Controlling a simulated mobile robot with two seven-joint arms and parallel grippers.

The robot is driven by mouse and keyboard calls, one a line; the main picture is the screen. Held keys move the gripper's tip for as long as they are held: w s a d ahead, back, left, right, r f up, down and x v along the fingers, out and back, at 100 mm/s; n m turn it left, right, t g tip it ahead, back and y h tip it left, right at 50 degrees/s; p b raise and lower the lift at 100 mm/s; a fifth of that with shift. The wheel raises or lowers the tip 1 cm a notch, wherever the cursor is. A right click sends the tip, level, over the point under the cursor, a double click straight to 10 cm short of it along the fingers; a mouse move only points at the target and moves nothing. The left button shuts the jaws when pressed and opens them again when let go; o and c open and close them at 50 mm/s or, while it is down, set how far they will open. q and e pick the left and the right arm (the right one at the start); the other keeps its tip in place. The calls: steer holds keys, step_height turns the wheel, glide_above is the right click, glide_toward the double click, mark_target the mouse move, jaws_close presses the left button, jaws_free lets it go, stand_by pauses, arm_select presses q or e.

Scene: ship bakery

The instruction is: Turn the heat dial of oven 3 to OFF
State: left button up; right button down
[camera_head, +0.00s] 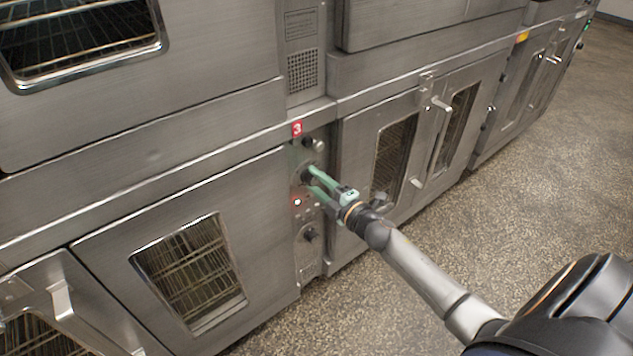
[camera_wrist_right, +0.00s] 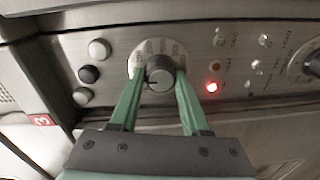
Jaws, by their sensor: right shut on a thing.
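The heat dial, a dark round knob with a pale scale ring, is on oven 3's narrow control panel in the head view (camera_head: 306,176) and the right wrist view (camera_wrist_right: 160,73). My right gripper has green fingers, one on each side of the dial. It is shut on the dial in the head view (camera_head: 312,176) and the right wrist view (camera_wrist_right: 160,86). The scale's lettering is too small to read, so I cannot tell the setting. A red "3" label (camera_head: 297,128) sits above the panel. My left gripper is not in view.
A red lamp (camera_head: 297,202) glows beside the dial; it also shows in the right wrist view (camera_wrist_right: 211,87). Another knob (camera_head: 309,236) is lower on the panel. Round buttons (camera_wrist_right: 89,74) and small switches flank the dial. Oven doors with protruding handles (camera_head: 440,104) stand either side. Speckled floor (camera_head: 420,215) is clear.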

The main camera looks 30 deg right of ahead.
stand_by(0.3)
steer(key=shift+c, duration=1.8)
jaws_free()
steer(key=shift+s, duration=0.1)
steer(key=shift+s, duration=0.25)
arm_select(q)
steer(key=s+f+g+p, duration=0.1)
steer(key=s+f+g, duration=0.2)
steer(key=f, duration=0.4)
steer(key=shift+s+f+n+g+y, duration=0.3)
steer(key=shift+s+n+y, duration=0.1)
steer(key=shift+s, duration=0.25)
arm_select(e)
steer(key=s+d, duration=0.1)
steer(key=s, duration=1)
steer(key=shift+s+r, duration=0.25)
steer(key=shift+s, duration=0.15)
steer(key=shift+d, duration=0.1)
